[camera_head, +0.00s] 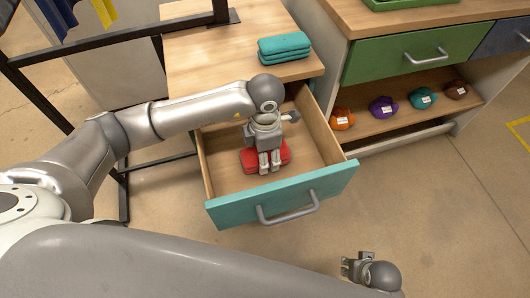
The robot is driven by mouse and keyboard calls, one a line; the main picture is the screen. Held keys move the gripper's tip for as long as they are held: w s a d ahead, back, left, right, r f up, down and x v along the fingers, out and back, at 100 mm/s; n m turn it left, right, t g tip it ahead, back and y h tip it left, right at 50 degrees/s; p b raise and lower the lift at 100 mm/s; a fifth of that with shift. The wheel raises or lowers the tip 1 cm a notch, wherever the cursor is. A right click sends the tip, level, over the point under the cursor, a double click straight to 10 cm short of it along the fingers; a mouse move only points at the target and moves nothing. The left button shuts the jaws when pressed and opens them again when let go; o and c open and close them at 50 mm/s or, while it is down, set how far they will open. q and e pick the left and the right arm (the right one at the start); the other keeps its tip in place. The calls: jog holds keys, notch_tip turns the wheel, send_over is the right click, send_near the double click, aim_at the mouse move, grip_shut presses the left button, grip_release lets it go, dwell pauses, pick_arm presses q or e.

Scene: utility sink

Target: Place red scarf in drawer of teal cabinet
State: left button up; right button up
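The red scarf (283,151) lies as a folded bundle on the floor of the open drawer (222,178), which has a teal front (237,209) and a grey handle. The teal cabinet has a wooden top (205,62).
A teal folded cloth bundle (284,48) rests on the cabinet top. At the right, a wooden unit has a green drawer front (415,52) and a shelf with orange (342,119), purple (383,107), teal and brown items. A dark metal frame stands at the left. The floor ahead is clear.

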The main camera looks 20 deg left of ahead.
pick_arm(q)
jog(key=shift+f, duration=0.1)
pick_arm(e)
jog(key=shift+r, duration=0.4)
pick_arm(q)
jog(key=o, duration=1)
pick_arm(e)
jog(key=shift+w+r, duration=0.1)
pick_arm(q)
notch_tip(320, 180, up, 12)
jog(key=shift+r+p, duration=0.2)
jog(key=shift+p, duration=0.55)
pick_arm(e)
notch_tip(320, 180, down, 6)
jog(key=s, duration=0.2)
jog(key=shift+r, duration=0.15)
jog(key=shift+d, duration=0.1)
